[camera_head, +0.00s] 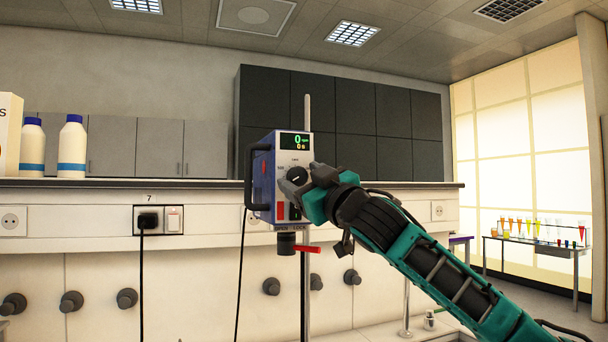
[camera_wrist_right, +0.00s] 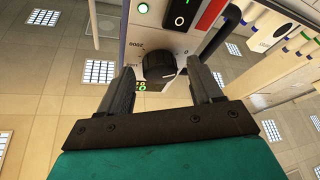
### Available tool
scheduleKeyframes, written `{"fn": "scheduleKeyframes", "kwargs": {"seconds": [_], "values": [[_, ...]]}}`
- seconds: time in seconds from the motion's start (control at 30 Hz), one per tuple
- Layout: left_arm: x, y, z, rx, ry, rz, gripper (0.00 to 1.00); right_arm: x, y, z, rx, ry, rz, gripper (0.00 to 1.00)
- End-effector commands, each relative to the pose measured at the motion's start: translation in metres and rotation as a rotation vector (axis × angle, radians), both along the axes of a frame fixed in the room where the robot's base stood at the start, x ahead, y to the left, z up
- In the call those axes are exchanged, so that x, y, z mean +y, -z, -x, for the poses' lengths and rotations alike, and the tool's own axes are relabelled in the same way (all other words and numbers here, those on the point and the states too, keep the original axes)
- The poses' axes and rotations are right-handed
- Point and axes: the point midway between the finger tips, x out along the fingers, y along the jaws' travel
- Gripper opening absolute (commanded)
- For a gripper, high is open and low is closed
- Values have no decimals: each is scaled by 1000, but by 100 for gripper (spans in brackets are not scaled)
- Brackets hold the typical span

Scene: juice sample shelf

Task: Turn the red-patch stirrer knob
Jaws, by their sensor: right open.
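The stirrer (camera_head: 264,185) is a blue box with a pale front panel, mounted on an upright metal rod. Its display (camera_head: 295,142) shows a green zero. Below it is the black round knob (camera_head: 297,173), which also shows in the right wrist view (camera_wrist_right: 160,70). A red patch (camera_head: 281,211) sits low on the panel and shows at the top of the wrist view (camera_wrist_right: 212,14). My right gripper (camera_head: 304,184) is open in front of the panel. In the wrist view its fingers (camera_wrist_right: 160,78) stand on either side of the knob, with gaps visible. My left gripper is out of view.
A black switch (camera_wrist_right: 180,14) is beside the red patch. A red-handled clamp (camera_head: 307,249) is under the stirrer. White bottles (camera_head: 72,150) stand on the shelf (camera_head: 170,183) at left. A table with coloured samples (camera_head: 535,246) is far right.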

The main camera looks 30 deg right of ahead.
Motion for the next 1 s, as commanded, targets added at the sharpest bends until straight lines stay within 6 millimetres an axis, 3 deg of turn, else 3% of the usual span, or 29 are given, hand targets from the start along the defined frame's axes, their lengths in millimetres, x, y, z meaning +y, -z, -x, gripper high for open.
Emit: {"fn": "scheduleKeyframes", "kwargs": {"seconds": [0.27, 0.83, 1.0], "values": [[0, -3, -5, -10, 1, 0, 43, 0, 0, -1, 0, 0, 0, 64], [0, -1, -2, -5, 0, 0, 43, 0, 0, -1, 0, -1, 0, 9], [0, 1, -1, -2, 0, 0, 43, 0, 1, -1, -1, -1, -8, 9]]}}
